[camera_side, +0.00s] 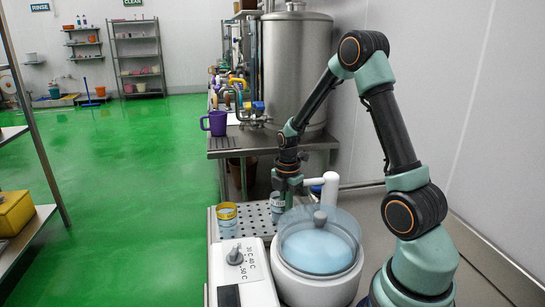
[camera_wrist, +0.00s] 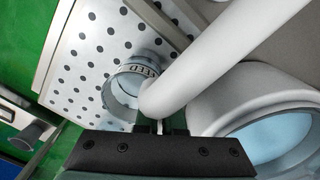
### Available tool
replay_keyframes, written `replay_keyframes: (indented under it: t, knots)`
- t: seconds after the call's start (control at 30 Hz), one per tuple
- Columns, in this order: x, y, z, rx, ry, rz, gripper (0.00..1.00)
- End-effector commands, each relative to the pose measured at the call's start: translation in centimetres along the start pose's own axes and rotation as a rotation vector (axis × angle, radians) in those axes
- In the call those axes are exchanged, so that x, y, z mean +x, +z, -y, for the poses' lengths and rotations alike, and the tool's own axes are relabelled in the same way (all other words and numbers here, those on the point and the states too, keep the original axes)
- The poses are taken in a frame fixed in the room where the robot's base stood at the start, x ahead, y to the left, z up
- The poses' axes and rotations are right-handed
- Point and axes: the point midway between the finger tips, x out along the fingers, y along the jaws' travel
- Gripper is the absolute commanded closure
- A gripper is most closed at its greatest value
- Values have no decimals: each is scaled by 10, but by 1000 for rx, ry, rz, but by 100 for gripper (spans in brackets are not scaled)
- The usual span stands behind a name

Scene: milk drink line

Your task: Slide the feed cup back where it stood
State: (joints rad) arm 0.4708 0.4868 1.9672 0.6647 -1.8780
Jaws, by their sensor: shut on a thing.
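The feed cup (camera_side: 277,207) is a clear cup with a pale band, standing on the perforated steel tray (camera_side: 258,213) in the side view. In the wrist view the cup (camera_wrist: 122,88) shows lettering on its band, partly behind the white spout. My gripper (camera_side: 287,185) points down at the cup and is shut on it; in the wrist view my gripper (camera_wrist: 160,127) is at its lower edge. The finger contact is partly hidden.
A yellow-banded cup (camera_side: 227,220) stands left on the tray. The white spout (camera_side: 327,190) comes close to my gripper. The white machine with a clear-lidded bowl (camera_side: 318,252) and control box (camera_side: 243,271) stand in front. A purple jug (camera_side: 215,123) is behind.

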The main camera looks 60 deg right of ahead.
Motion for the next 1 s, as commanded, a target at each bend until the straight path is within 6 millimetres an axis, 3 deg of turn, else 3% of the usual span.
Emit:
replay_keyframes:
  t: [1.0]
  knots:
    - [2,-53,-93,-2,2,-4,100]
